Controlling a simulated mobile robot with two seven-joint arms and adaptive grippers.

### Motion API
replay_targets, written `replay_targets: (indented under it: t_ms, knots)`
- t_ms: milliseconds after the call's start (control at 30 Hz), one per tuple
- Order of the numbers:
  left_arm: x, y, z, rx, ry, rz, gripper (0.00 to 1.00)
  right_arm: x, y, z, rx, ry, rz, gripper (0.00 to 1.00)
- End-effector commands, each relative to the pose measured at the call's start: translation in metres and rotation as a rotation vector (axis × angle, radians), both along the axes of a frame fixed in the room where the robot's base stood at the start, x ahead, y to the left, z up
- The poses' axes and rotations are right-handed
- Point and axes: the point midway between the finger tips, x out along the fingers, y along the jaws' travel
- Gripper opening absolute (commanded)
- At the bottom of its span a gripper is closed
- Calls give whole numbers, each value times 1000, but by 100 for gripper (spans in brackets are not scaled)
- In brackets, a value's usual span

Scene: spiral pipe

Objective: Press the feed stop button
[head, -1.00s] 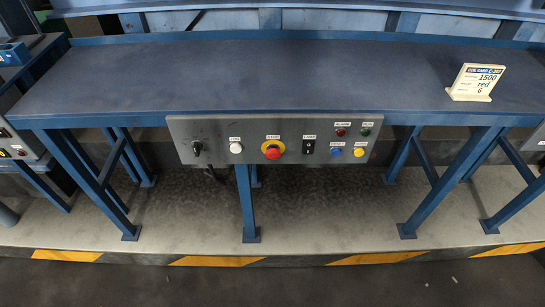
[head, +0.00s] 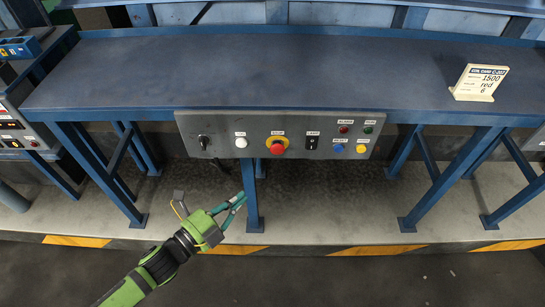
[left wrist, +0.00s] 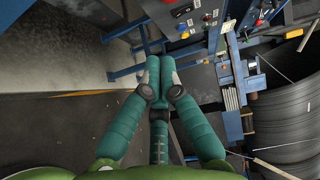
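The grey control panel (head: 220,130) hangs under the front edge of the blue table. A red mushroom button (head: 277,149) on a yellow ring sits near its middle. A white button (head: 240,142) is to its left. Blue (head: 338,149) and yellow (head: 361,149) buttons are at the lower right, below small red (head: 343,129) and green (head: 368,129) ones. Labels are too small to read surely, so I cannot tell which is feed stop. My left gripper (head: 244,199) is below and in front of the panel, touching no button; its fingertips meet (left wrist: 160,62), empty. My right gripper is not visible.
A black knob (head: 203,142) and a black switch (head: 312,142) are also on the panel. A blue table leg (head: 252,195) stands by my left fingertips in the picture. A sign (head: 479,83) stands on the otherwise bare tabletop (head: 250,70).

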Motion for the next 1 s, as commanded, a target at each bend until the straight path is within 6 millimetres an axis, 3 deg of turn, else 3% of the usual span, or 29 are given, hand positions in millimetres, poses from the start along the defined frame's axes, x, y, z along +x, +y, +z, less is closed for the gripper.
replay_targets:
  t_ms: [33, 133, 567, 767, 1000]
  knots:
    - [-4, -6, 12, 8, -37, -26, 0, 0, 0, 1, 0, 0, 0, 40]
    - [-8, -12, 25, 17, -80, -53, 0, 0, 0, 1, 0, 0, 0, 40]
    - [-6, -15, 27, 16, -88, -57, 0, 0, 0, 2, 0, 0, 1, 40]
    - [14, -34, 30, 14, -90, -57, 0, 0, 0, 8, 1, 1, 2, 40]
    - [51, -71, 30, 14, -88, -56, 0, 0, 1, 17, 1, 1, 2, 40]
